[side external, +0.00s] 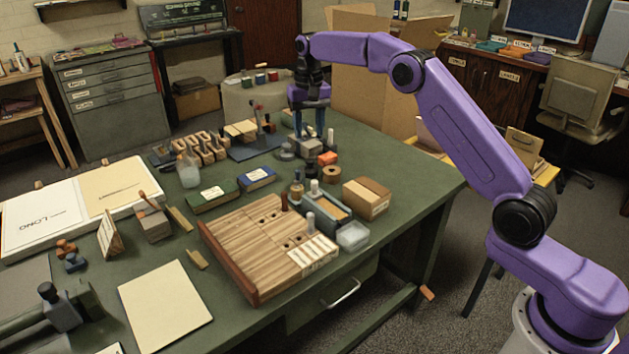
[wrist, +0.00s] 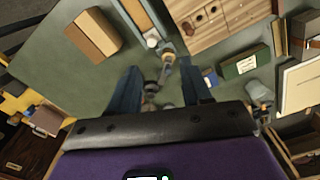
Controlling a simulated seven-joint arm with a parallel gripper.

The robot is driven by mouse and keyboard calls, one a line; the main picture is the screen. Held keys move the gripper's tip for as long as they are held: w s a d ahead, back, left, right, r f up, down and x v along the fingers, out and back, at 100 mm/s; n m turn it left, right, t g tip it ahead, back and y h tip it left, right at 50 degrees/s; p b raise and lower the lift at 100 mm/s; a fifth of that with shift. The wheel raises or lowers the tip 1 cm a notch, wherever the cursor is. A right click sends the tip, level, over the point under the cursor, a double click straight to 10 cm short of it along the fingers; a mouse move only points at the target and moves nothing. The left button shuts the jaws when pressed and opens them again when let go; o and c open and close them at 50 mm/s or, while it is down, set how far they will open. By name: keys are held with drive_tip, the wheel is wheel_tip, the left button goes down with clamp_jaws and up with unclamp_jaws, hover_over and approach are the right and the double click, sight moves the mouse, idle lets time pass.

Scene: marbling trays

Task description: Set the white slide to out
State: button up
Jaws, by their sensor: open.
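The wooden box (side external: 250,232) with round holes in its top lies on the green table near the front middle in the side view. I cannot tell which part is the white slide. Part of a wooden holed top (wrist: 208,20) shows at the top of the wrist view. My gripper (side external: 309,134) points down at the far part of the table, behind and apart from the box. In the wrist view its blue fingers (wrist: 160,88) are spread apart.
A cardboard-brown box (side external: 366,198) and clear dish (side external: 352,236) stand right of the wooden box. Green (side external: 213,194) and blue (side external: 256,178) boxes lie behind it. Small bottles and blocks crowd below my gripper. The table's right part is clear.

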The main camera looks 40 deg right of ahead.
sight(314, 181)
drive_tip(key=shift+m, duration=0.6)
drive_tip(key=d+f, duration=0.1)
drive_tip(key=f, duration=0.5)
drive_tip(key=w+d+f, duration=0.1)
drive_tip(key=f, duration=0.5)
drive_tip(key=d+f, duration=0.1)
drive_tip(key=f, duration=0.5)
drive_tip(key=shift+w+f, duration=0.2)
drive_tip(key=shift+w, duration=0.05)
clamp_jaws()
